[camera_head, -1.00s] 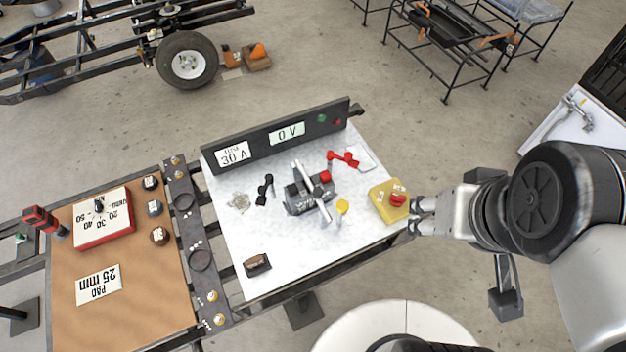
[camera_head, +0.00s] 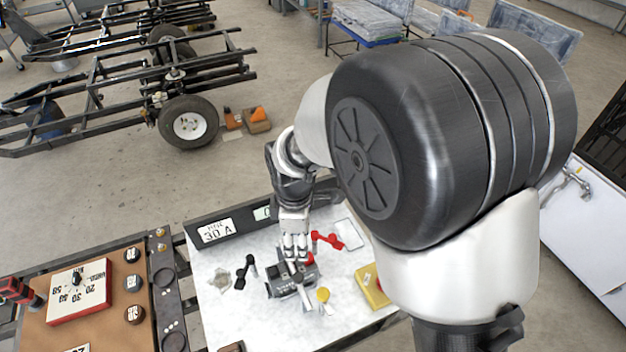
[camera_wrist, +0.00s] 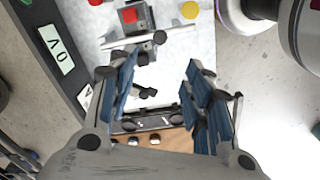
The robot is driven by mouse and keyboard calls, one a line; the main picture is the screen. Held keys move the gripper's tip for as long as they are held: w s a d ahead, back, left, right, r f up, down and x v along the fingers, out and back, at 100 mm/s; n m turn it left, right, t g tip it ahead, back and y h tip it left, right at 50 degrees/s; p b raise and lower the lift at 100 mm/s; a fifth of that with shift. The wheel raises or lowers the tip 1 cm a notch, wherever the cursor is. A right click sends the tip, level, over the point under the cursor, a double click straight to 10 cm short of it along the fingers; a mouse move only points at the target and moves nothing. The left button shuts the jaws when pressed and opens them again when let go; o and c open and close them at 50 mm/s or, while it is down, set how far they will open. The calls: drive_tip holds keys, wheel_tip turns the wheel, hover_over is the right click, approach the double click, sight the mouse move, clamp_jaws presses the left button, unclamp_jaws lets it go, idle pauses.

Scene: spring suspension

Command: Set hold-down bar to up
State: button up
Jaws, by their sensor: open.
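The dark grey battery-like unit (camera_head: 282,288) stands on the white worktop, with a red cap at its back right. A light grey bar, likely the hold-down bar (camera_head: 306,297), lies across it; its far end is hidden by my gripper. My gripper (camera_head: 296,258) points down over the back of the unit, with its fingers apart. In the wrist view my open gripper (camera_wrist: 158,88) has nothing between its fingertips. I cannot tell whether a finger touches the bar.
A red clamp (camera_head: 328,240) lies right of my gripper, and a black clamp (camera_head: 245,270) lies left. A yellow cap (camera_head: 323,295) and yellow box (camera_head: 372,287) are at the right. A black panel (camera_head: 215,232) with displays stands along the back edge.

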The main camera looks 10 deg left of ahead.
sight(298, 277)
drive_tip(key=shift+n, duration=0.3)
drive_tip(key=f+b, duration=0.1)
drive_tip(key=f, duration=0.5)
drive_tip(key=f+b, duration=0.2)
drive_tip(key=f, duration=0.4)
drive_tip(key=f+b, duration=0.2)
drive_tip(key=f, duration=0.4)
drive_tip(key=shift+a+f, duration=0.2)
drive_tip(key=shift+a, duration=0.1)
drive_tip(key=shift+c, duration=0.2)
clamp_jaws()
